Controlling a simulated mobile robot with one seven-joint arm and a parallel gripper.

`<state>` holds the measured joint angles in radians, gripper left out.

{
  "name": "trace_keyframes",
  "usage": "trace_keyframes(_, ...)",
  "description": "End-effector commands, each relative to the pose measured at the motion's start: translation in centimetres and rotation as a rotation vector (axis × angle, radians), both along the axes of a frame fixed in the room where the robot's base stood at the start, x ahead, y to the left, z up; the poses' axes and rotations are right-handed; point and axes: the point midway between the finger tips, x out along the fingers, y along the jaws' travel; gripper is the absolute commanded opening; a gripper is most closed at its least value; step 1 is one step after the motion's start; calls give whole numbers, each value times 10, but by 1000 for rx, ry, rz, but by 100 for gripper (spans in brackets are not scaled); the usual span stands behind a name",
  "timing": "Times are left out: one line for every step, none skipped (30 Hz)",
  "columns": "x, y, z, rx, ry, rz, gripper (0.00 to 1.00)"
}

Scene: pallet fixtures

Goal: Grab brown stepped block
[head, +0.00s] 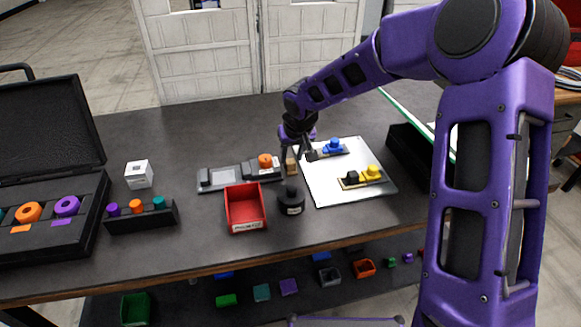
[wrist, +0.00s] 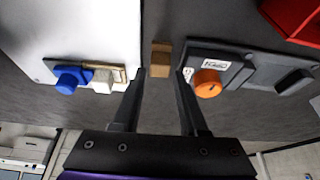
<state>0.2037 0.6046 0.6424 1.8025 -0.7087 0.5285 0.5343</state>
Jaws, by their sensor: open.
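The brown stepped block (head: 291,167) stands on the dark tabletop between the grey fixture and the white board, partly hidden by my gripper in the head view. In the wrist view the brown block (wrist: 160,60) shows beyond the fingertips, near the middle line between them. My gripper (head: 297,150) is open, its two fingers apart with nothing between them; it also shows in the wrist view (wrist: 159,90). The block appears apart from both fingers.
A grey fixture (head: 225,175) with an orange knob (wrist: 207,83) sits close beside the block. The white board (head: 320,184) carries blue (head: 334,146) and yellow (head: 372,173) pieces. A red bin (head: 245,207) and a black round object (head: 291,200) stand in front.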

Motion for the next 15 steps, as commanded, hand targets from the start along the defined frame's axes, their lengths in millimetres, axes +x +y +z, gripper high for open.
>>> trace_keyframes(2,1,-9,0,2,0,42)
trace_keyframes(4,2,-13,0,2,0,42)
trace_keyframes(5,2,-16,0,2,0,42)
trace_keyframes(6,2,-18,0,1,0,42)
trace_keyframes(7,2,-19,0,1,0,42)
trace_keyframes(7,3,-21,0,1,0,42)
trace_keyframes(8,3,-22,0,1,0,42)
trace_keyframes(8,3,-22,0,1,0,42)
trace_keyframes(8,3,-21,0,0,0,42)
trace_keyframes(8,3,-21,0,0,0,42)
trace_keyframes(8,3,-21,0,0,0,42)
trace_keyframes(8,3,-21,0,0,0,42)
trace_keyframes(8,3,-21,0,0,0,41)
trace_keyframes(8,3,-21,0,0,0,35)
trace_keyframes(8,3,-21,0,0,0,28)
